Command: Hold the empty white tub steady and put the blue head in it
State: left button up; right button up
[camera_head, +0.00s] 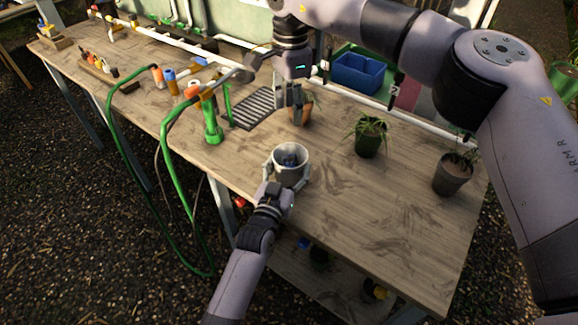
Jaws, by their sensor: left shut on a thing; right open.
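The white tub (275,166) stands upright near the front edge of the wooden table. My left gripper (288,180) is shut on the tub, with its fingers around the near side. A small dark blue thing (289,160) lies inside the tub; it looks like the blue head, but its shape is too small to make out. My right gripper (295,104) is open and points down behind and above the tub. It appears empty, and it overlaps a terracotta pot in the picture.
A black slotted tray (254,107) and green tap fitting (212,128) stand left. A blue bin (357,75) is behind. The table's front right is clear.

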jog(key=shift+r, duration=0.8)
pick_arm(q)
jog(key=o, duration=1.2)
jog(key=shift+s, duration=0.1)
jog(key=v, duration=1.2)
